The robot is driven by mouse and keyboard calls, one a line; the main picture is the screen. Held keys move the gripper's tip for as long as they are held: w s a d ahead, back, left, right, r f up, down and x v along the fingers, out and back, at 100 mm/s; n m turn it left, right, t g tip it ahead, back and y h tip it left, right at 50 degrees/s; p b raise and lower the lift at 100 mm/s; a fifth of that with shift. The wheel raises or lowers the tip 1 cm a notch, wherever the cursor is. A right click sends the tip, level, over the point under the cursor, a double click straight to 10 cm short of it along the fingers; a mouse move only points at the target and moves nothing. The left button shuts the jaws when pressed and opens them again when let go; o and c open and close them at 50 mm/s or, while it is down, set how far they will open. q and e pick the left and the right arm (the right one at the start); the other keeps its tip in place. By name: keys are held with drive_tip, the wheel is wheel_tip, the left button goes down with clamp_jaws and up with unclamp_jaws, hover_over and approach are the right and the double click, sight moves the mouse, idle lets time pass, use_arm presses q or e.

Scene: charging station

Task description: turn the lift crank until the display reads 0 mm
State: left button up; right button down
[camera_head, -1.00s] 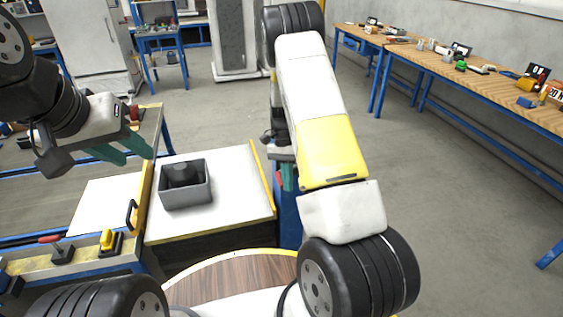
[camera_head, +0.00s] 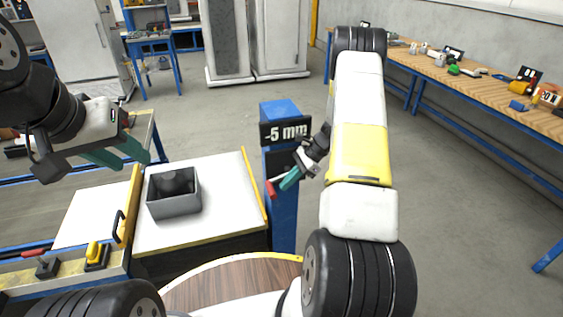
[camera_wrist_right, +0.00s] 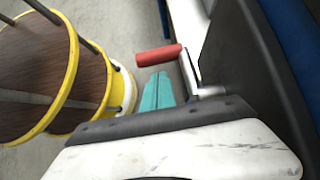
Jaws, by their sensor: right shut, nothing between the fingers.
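The blue lift post (camera_head: 284,215) stands right of the white table, and its black display (camera_head: 286,132) reads -5 mm in the head view. The crank's red handle (camera_head: 271,189) sticks out at the post's front; it also shows in the right wrist view (camera_wrist_right: 158,56) with its light metal arm (camera_wrist_right: 189,72). My right gripper (camera_head: 286,182) has its teal fingers shut and empty, close beside the red handle. In the right wrist view its fingertips (camera_wrist_right: 158,80) lie just below the handle; contact is unclear. My left gripper (camera_head: 122,153) is open and empty, above the left bench.
A grey bin (camera_head: 174,204) with a dark object inside stands on the white table (camera_head: 225,213). Yellow rails edge that table. A wooden bench (camera_head: 480,88) with small parts runs along the right wall. The floor between post and bench is clear.

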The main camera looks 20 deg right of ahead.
drive_tip(key=shift+x, duration=1.9)
drive_tip(key=shift+a+r, duration=0.35)
drive_tip(key=shift+r, duration=0.4)
